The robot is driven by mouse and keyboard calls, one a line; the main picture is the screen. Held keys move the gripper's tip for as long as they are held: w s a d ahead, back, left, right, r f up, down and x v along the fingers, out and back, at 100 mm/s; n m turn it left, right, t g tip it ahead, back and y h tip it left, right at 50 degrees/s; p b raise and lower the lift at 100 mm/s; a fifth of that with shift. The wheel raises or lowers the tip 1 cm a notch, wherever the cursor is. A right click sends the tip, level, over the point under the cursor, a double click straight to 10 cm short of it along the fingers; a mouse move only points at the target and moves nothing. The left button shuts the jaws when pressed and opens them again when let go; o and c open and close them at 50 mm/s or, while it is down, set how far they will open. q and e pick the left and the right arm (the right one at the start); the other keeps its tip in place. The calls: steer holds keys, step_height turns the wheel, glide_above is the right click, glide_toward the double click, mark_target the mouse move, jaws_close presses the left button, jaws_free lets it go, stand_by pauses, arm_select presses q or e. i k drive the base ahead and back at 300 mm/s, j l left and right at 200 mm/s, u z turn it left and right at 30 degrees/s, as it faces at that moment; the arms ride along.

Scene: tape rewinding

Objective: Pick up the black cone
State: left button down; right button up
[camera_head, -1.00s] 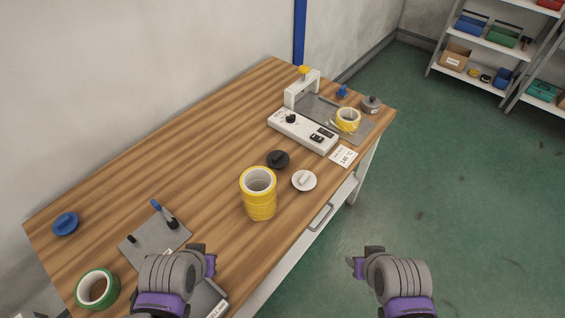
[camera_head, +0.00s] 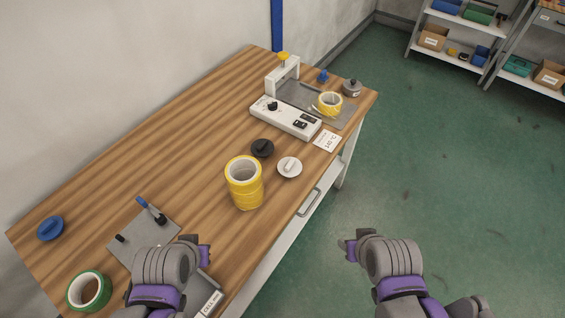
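The black cone (camera_head: 262,148) looks like a low round black piece with a knob on top. It sits on the wooden table (camera_head: 190,130), behind the stack of yellow tape rolls (camera_head: 245,184) and beside a similar white piece (camera_head: 289,167). My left gripper (camera_head: 203,252) is over the table's near edge, in front of the grey plate and well short of the cone. My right gripper (camera_head: 349,246) is off the table, above the green floor. Both grippers are seen from behind, and their finger gaps are hidden.
A white device (camera_head: 284,117) with a press frame stands at the far end, near a yellow roll (camera_head: 330,103). A grey plate with posts (camera_head: 128,232), a green roll (camera_head: 89,291) and a blue piece (camera_head: 50,228) lie at the left.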

mark_target(262, 147)
steer(key=i+l, duration=0.2)
steer(key=l, duration=0.15)
steer(key=i+l, duration=0.2)
steer(key=l, duration=0.15)
steer(key=i+l+u, duration=0.1)
steer(key=l, duration=0.3)
steer(key=i+l, duration=0.1)
steer(key=i, duration=0.25)
